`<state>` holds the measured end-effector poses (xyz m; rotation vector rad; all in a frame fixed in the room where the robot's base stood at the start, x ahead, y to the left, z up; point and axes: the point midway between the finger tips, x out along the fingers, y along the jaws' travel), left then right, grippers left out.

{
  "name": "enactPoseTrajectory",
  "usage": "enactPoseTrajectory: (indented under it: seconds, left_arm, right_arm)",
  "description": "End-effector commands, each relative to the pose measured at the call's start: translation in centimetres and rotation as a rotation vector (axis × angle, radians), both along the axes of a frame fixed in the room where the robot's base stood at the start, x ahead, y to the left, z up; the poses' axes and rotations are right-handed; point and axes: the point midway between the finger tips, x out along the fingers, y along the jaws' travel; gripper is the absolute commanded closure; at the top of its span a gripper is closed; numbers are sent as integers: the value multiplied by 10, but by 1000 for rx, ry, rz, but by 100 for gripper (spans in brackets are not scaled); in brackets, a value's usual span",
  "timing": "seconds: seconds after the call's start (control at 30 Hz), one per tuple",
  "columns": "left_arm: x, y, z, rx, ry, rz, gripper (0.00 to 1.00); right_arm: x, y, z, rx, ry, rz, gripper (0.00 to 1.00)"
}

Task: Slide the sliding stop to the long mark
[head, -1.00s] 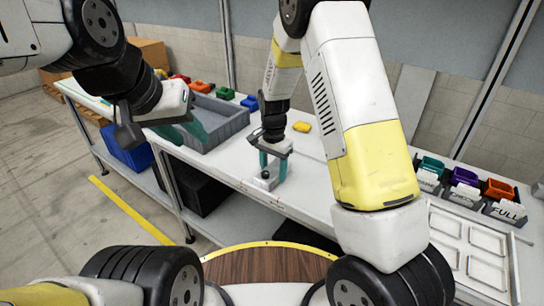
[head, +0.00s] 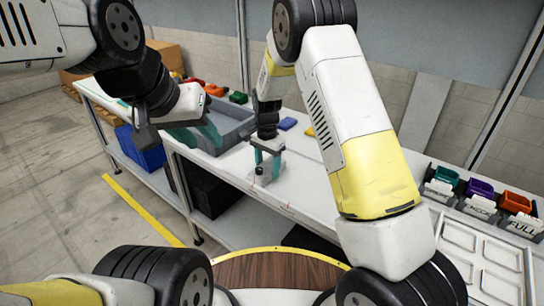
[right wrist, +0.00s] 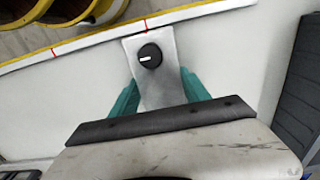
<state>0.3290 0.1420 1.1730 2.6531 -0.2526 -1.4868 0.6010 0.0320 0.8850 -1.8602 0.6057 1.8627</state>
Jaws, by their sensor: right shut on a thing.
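The sliding stop (right wrist: 154,88) is a pale grey plate with a black knob (right wrist: 149,55) carrying a white line. In the head view the stop (head: 264,181) sits near the table's front edge. My right gripper (right wrist: 160,92) is shut on it, with teal fingers along both sides; the gripper also shows in the head view (head: 267,162). On the edge strip, one red mark (right wrist: 146,25) lies in front of the stop, near its middle line. Another red mark (right wrist: 54,53) lies further left. I cannot tell which is long. My left gripper (head: 200,136) is open and empty by the grey crate.
The grey crate (head: 232,128) stands on the table left of the stop. A blue block (head: 287,124) and a yellow block (head: 310,132) lie behind. Labelled bins (head: 480,190) and a white compartment tray (head: 482,252) are at the right. The table right of the stop is bare.

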Motion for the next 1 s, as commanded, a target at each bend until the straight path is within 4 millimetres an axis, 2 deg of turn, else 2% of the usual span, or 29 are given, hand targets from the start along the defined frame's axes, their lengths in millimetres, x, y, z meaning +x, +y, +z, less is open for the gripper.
enactPoseTrajectory:
  seconds: [0.03, 0.07, 0.17, 0.47, 0.57, 0.9, 1.0]
  left_arm:
    - [0, 0, 0, 0, 0, 0, 64]
    - [0, 0, 0, 0, 0, 0, 64]
    - [0, 0, 0, 0, 0, 0, 64]
    - [0, 0, 0, 0, 0, 0, 64]
    - [0, 0, 0, 0, 0, 0, 64]
    - [0, 0, 0, 0, 0, 0, 64]
    - [0, 0, 0, 0, 0, 0, 64]
  right_arm:
    - [1, 1, 1, 2, -4, 1, 100]
    - [1, 1, 1, 2, -4, 1, 44]
    - [1, 1, 1, 1, -3, 1, 24]
    - [0, 0, 1, 1, -2, 1, 24]
    - [1, 0, 7, 1, -3, 1, 24]
    - [1, 0, 61, 2, -5, 0, 24]
    - [1, 0, 72, 1, -5, 1, 24]
